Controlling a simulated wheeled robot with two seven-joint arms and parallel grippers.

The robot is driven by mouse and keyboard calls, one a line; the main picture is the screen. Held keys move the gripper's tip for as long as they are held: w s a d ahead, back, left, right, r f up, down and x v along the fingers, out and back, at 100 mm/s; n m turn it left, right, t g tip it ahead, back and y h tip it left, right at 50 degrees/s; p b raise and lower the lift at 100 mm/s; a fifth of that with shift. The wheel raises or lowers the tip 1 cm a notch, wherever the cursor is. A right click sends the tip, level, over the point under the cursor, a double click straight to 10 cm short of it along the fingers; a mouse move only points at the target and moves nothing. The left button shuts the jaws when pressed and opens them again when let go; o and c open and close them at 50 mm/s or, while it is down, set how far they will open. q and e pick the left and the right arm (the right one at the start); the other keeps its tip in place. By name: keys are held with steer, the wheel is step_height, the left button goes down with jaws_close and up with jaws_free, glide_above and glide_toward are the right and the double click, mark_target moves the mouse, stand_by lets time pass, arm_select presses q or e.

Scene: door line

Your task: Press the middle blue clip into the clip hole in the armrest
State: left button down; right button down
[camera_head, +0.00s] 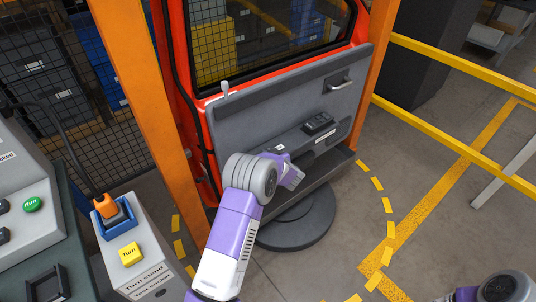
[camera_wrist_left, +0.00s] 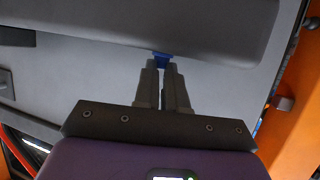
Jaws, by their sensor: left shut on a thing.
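The red door with its grey inner panel (camera_head: 303,106) stands upright at the centre of the head view. The armrest (camera_wrist_left: 150,22) crosses the top of the left wrist view as a wide grey band. My left gripper (camera_wrist_left: 161,68) is shut on a small blue clip (camera_wrist_left: 161,58). The clip's top meets the armrest's lower edge in that view; I cannot tell how far it is in, and the clip hole is hidden. In the head view my left gripper (camera_head: 292,174) is at the lower door panel, and its fingertips are hard to make out.
Orange posts (camera_head: 143,75) flank the door, with yellow rails (camera_head: 460,82) to the right. A console with a yellow Turn button (camera_head: 130,253) and a blue-framed holder (camera_head: 113,219) stands at the left. The door's stand has a round dark base (camera_head: 295,232).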

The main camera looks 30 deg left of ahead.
arm_select(q)
steer(key=c, duration=1.1)
jaws_free()
steer(key=shift+f, duration=0.1)
steer(key=p+v, duration=0.2)
steer(key=v, duration=0.5)
steer(key=shift+s+d, duration=0.2)
steer(key=shift+d, duration=0.05)
